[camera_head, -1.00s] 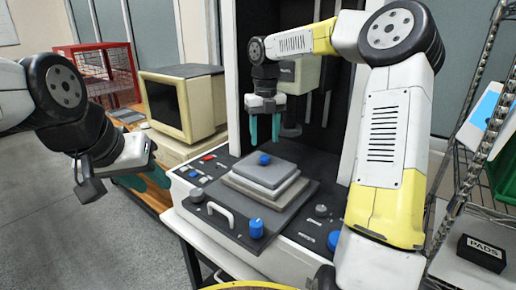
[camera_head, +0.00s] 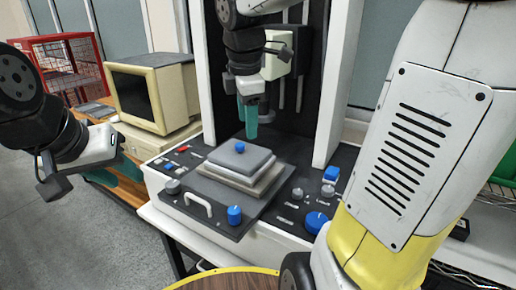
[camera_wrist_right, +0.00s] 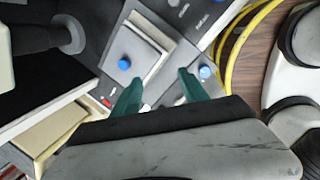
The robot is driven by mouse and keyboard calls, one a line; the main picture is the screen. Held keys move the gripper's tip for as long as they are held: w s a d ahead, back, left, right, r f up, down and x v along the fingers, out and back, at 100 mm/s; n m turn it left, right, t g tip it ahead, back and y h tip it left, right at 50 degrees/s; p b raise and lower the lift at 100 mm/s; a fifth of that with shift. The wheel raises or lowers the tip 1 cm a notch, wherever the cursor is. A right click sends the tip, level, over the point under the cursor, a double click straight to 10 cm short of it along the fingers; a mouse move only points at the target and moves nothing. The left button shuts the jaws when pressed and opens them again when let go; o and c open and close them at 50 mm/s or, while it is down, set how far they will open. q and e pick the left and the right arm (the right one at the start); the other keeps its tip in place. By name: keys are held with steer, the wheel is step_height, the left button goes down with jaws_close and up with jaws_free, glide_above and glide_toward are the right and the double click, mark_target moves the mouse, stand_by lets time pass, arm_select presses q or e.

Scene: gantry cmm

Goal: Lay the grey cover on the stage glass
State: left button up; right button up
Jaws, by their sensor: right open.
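The grey cover (camera_head: 237,158) is a flat square plate with a blue knob (camera_head: 240,147) on top. It lies on top of a stepped pale stack (camera_head: 262,181) on the dark stage plate of the machine. The cover and its knob also show in the right wrist view (camera_wrist_right: 131,49). I cannot make out the stage glass separately. My right gripper (camera_head: 248,120) hangs above and just behind the cover; its teal fingers are apart and empty in the right wrist view (camera_wrist_right: 158,84). My left gripper (camera_head: 100,165) is away at the left; its fingers are mostly hidden.
The stage plate (camera_head: 222,215) carries a white handle (camera_head: 198,203) and a blue knob at its front corner (camera_head: 235,215). A control panel with knobs lies to the right (camera_head: 310,205). A beige monitor (camera_head: 150,95) stands at the left. White gantry columns flank the stage.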

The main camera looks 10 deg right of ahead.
steer(key=s+d+f+m+t+y, duration=0.2)
steer(key=s+m, duration=0.9)
steer(key=m, duration=0.7)
steer(key=shift+s+f+t+y, duration=0.4)
steer(key=shift+f+t+y, duration=0.15)
steer(key=shift+t, duration=0.15)
steer(key=shift+d, duration=0.1)
